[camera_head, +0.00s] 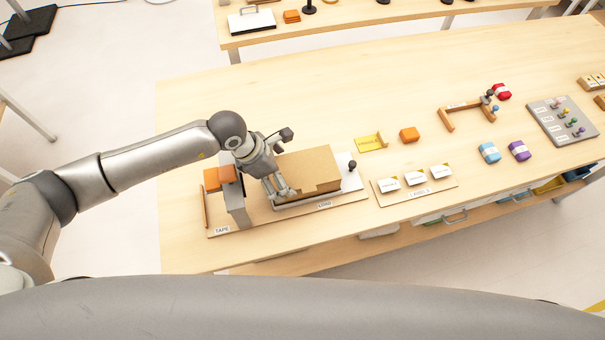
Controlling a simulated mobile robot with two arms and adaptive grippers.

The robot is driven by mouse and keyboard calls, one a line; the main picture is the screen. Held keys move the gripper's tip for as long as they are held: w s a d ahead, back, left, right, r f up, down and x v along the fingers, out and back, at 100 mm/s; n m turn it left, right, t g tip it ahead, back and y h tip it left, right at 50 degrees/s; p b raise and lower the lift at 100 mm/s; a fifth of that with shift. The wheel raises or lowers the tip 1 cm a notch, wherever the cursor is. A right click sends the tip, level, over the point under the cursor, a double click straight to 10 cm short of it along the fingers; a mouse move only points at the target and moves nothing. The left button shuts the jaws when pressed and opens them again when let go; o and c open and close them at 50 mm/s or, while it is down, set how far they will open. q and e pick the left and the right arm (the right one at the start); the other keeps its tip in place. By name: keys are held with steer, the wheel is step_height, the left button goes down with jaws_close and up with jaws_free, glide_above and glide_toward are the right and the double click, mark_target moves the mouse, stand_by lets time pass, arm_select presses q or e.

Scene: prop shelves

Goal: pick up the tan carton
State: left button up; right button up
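The tan carton (308,168) sits on a grey plate on the wooden board marked TAPE and LOAD, near the table's front edge. My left gripper (286,162) is at the carton's left end with its fingers spread wide. One finger is by the far side and the other by the near left side; I cannot tell whether either touches the carton. The gripper hides part of the carton's left end. My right gripper is not in view.
A grey post with an orange block (228,174) stands close left of my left gripper. A dark-knobbed lever (352,166) is right of the carton. The table behind is clear.

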arm_select(q)
steer(key=shift+x, duration=1.5)
steer(key=shift+r, duration=0.1)
steer(key=c, duration=1.1)
steer(key=shift+r, duration=0.15)
